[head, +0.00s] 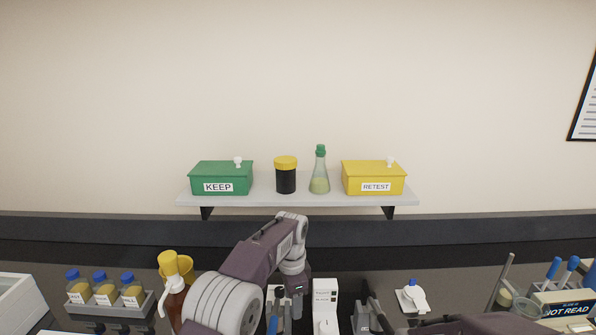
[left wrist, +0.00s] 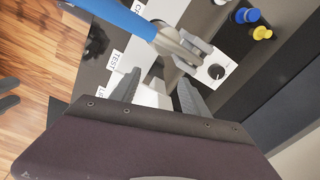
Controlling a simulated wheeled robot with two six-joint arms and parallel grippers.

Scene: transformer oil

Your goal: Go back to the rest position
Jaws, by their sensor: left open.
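My left arm reaches in from the bottom left of the head view, bends over the counter and points down at its left gripper (head: 284,308). In the left wrist view the two grey fingers of the left gripper (left wrist: 158,92) are apart, with nothing between them that I can see held. A blue-handled tool (left wrist: 125,15) with a grey end lies just beyond the fingers. Part of my right arm shows at the bottom right of the head view; its jaws cannot be made out clearly.
A wall shelf (head: 300,198) holds a green KEEP box (head: 220,178), a black jar (head: 286,178), a flask (head: 320,178) and a yellow RETEST box (head: 373,178).

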